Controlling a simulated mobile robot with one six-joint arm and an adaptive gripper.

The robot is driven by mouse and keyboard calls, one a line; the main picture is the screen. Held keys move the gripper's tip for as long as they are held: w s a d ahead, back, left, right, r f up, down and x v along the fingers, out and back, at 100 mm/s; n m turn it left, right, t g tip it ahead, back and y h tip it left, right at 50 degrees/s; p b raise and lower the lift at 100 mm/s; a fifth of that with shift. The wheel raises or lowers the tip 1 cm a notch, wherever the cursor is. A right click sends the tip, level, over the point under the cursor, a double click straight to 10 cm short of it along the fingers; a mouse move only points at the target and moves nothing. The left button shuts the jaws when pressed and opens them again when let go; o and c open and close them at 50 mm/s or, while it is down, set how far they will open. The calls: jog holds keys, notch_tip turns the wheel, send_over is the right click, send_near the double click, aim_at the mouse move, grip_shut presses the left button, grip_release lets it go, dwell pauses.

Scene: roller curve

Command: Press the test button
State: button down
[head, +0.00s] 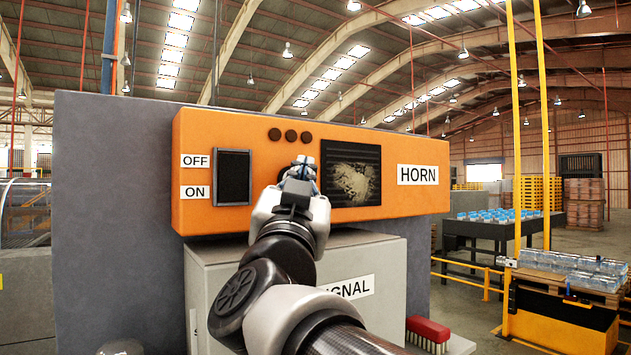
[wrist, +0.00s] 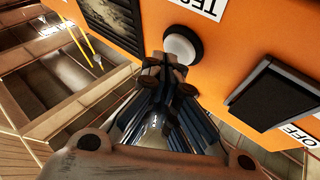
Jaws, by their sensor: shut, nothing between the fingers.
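The test button is a round white button in a dark ring (wrist: 183,47) on the orange panel (wrist: 235,50). A partly cut-off, upside-down label (wrist: 207,8) reading "TES" is beside it in the wrist view. In the head view my gripper (head: 303,166) and arm hide the button. My gripper also shows in the wrist view (wrist: 168,68). It is shut and empty, its fingertips close to the button's edge. I cannot tell whether they touch it.
The panel carries a black rocker switch (head: 233,177) with OFF and ON labels, a dark grille (head: 350,174) and a HORN label (head: 418,175). A pale box (head: 375,255) with a partly hidden label juts out below. A red brush (head: 427,332) lies lower right.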

jog(key=shift+w+a, duration=0.25)
jog(key=shift+w, duration=0.1)
dwell(0.7)
jog(key=shift+s, duration=0.1)
dwell(0.4)
jog(key=shift+s+d, duration=0.5)
jog(key=shift+s, duration=0.15)
jog(key=shift+s+d+b, duration=0.45)
jog(key=shift+s+d, duration=0.25)
jog(key=shift+s, duration=0.35)
jog(key=shift+s+d+b, duration=0.45)
jog(key=shift+s+d, duration=0.25)
jog(key=shift+s, duration=0.3)
